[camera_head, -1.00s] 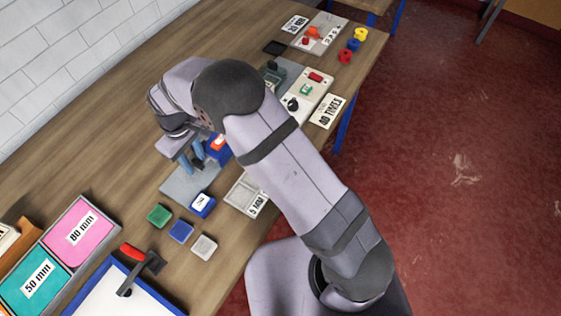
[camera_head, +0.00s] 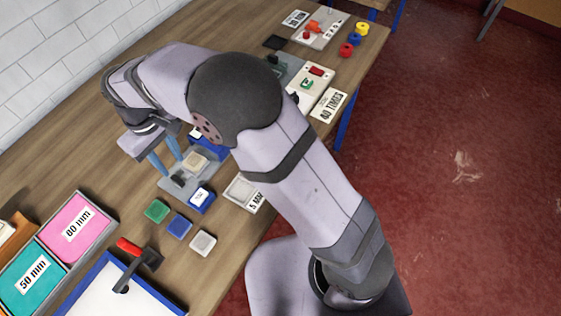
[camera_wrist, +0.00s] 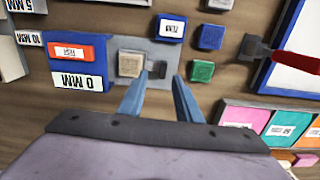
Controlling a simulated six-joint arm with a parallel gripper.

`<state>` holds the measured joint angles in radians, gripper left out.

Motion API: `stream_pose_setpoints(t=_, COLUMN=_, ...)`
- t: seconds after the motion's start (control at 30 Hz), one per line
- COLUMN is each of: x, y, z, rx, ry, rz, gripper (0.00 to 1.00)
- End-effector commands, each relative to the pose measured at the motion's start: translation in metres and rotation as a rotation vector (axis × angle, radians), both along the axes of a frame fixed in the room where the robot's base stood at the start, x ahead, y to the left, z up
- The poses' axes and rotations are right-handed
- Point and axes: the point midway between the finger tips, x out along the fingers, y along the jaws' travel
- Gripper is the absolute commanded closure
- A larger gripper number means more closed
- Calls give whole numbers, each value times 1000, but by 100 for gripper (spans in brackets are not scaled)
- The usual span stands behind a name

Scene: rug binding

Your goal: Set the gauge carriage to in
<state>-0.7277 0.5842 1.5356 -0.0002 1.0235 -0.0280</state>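No part is readably marked as the gauge carriage. A blue block with an orange-red labelled face (camera_wrist: 72,50) stands by a "0 MM" label in the wrist view; in the head view the arm mostly covers this blue block (camera_head: 212,150). A beige square block (camera_wrist: 130,64) sits beside it on a grey plate (camera_wrist: 152,45); the beige block also shows in the head view (camera_head: 195,162). My gripper (camera_wrist: 158,88) is open, its two blue-grey fingers apart with nothing between them. In the head view my gripper (camera_head: 165,157) is beside the plate, left of the beige block.
A blue labelled block (camera_head: 201,199) and green (camera_head: 157,211), blue (camera_head: 179,226) and white (camera_head: 203,243) blocks lie in front. A red-handled tool (camera_head: 138,255) rests at a blue-rimmed tray. Pink and teal bins (camera_head: 75,230) stand left. More fixtures stand at the far right.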

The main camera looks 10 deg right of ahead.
Motion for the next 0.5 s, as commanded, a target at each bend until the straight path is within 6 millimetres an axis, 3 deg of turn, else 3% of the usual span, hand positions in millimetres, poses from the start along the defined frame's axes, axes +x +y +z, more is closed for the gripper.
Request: stream_pose_setpoints(t=0.5, x=5, y=-93, z=19, rx=1, ry=-2, rz=-182, gripper=69)
